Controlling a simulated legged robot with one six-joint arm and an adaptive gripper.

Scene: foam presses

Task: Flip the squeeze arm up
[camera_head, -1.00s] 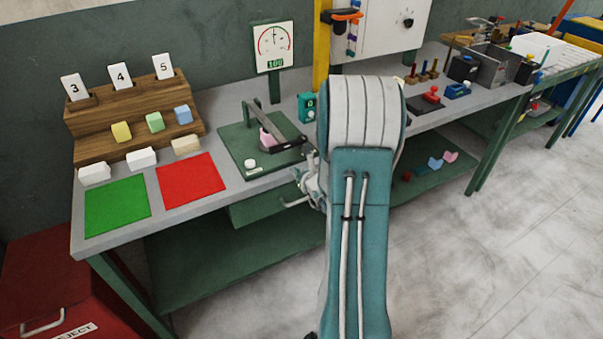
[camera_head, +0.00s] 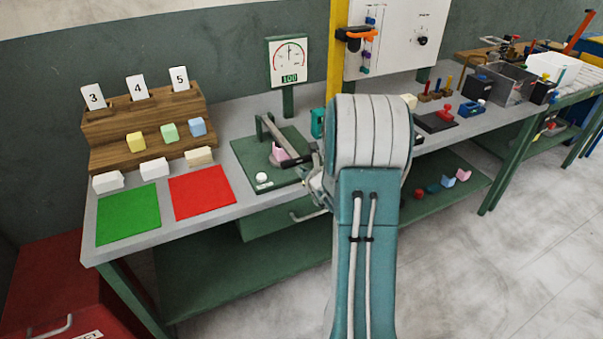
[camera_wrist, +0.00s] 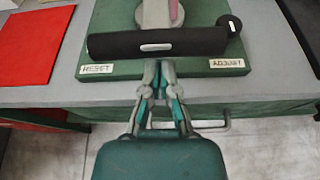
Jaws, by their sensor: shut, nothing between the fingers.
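The squeeze arm (camera_head: 284,140) is a grey bar hinged on a post at the back of a green press base (camera_head: 247,157). It slopes down over a pink foam block (camera_head: 279,155) to a dark handle at its front end. In the wrist view the black handle (camera_wrist: 110,45) lies crosswise above the base, with the pink block (camera_wrist: 176,13) behind it. My gripper (camera_wrist: 160,68) is shut and empty, just in front of the handle near its middle; contact cannot be told. In the head view my arm partly hides the handle and gripper.
A red mat (camera_head: 201,192) and a green mat (camera_head: 128,214) lie left of the press. A wooden stepped rack (camera_head: 110,133) with several foam blocks stands behind them. A gauge (camera_head: 289,62) reading 100 stands behind the press. The bench edge (camera_wrist: 45,97) runs under my gripper.

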